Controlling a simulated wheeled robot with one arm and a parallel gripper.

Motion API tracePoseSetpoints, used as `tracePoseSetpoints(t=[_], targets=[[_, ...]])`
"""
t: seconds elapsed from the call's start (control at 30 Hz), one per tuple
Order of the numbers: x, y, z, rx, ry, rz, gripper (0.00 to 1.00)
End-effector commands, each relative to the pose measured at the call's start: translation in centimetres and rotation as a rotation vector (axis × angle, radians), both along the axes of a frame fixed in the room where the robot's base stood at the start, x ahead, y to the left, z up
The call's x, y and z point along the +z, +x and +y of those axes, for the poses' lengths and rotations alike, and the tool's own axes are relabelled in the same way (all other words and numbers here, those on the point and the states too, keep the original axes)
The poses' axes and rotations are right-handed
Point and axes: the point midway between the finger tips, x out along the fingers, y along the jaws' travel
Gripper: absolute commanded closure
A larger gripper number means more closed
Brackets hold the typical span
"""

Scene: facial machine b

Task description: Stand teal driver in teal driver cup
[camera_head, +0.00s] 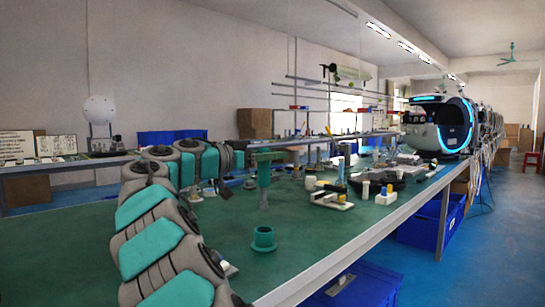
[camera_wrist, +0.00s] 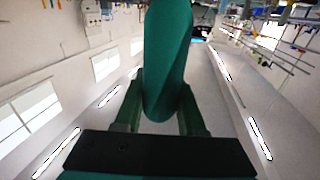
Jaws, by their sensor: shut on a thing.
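The teal driver (camera_head: 263,178) is held roughly upright, with its narrow end downward, in the middle of the head view. My gripper (camera_head: 266,157) is shut on its upper part. In the wrist view the driver's thick teal body (camera_wrist: 167,50) sits between the two green fingers (camera_wrist: 162,108). The teal driver cup (camera_head: 264,239) is a short round cup with a wider base, standing on the green table nearer the camera. The driver appears above and behind the cup in the picture, apart from it. Whether the driver's tip touches the table cannot be told.
The green table (camera_head: 335,228) is bare around the cup. A small white-and-dark device (camera_head: 330,200) and several bottles and parts stand to the right and behind. A white machine with a blue-lit ring (camera_head: 438,125) is farther back. Blue bins (camera_head: 355,286) sit below the table edge.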

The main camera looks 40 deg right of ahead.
Motion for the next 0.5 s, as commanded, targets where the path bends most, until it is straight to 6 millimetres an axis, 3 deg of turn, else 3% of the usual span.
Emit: tracePoseSetpoints(t=[0.03,0.5], targets=[[-0.9,0.0,0.0,0.0,0.0,0.0,1.0],[-4.9,0.0,0.0,0.001,-0.001,-0.001,1.0]])
